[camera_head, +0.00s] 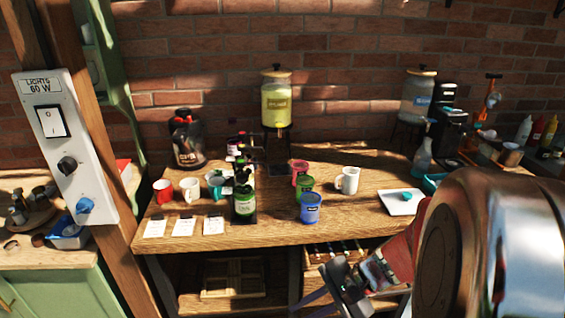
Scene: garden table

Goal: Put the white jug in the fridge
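No large white jug stands out in this view. A white mug with a handle (347,180) stands upright on the wooden table (270,232), right of the coloured tubs. A second pale mug (190,189) stands at the table's left side. I cannot tell whether either is the jug. No fridge can be made out. My gripper (335,290) seems to be the dark and red mechanism at the lower right, in front of the table's edge and below the white mug. It is apart from both mugs, and its fingers are too unclear to read.
A green bottle (244,203) and a blue tub (310,208) stand near the table's front edge. A red mug (162,190), paper cards (183,226) and a drink dispenser (276,105) share the table. A white plate (400,205) lies at the right. A wooden post (110,130) rises at left.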

